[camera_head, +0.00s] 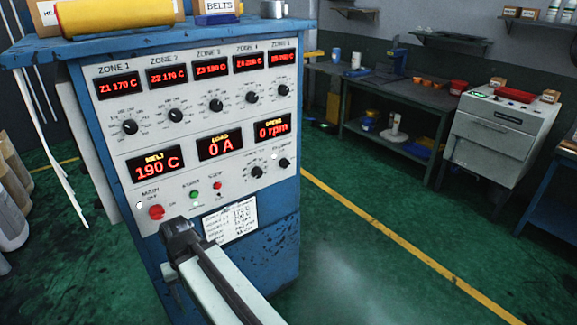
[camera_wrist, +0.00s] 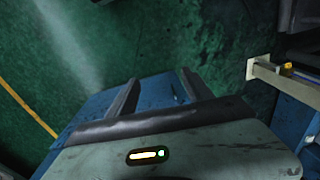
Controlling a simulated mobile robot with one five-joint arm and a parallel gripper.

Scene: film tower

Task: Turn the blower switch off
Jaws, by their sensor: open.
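The blue cabinet (camera_head: 270,235) has a pale control panel (camera_head: 180,200) facing me. A small black knob (camera_head: 284,163) at the panel's lower right has a label that looks like the blower's, but the print is too small to read surely. Its pointer direction is not clear. My gripper (camera_head: 180,230) is in front of the panel's lower edge, below and left of that knob and apart from it. In the wrist view, its two dark fingers (camera_wrist: 160,86) are spread and empty, with blue metal behind them. The knob is not identifiable in the wrist view.
A larger black dial (camera_head: 257,172) is close left of the small knob. The red main switch (camera_head: 156,212), start and stop buttons and a paper sheet (camera_head: 230,219) are near my gripper. Green floor (camera_head: 345,260) is clear right of the cabinet. A workbench (camera_head: 390,140) stands behind.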

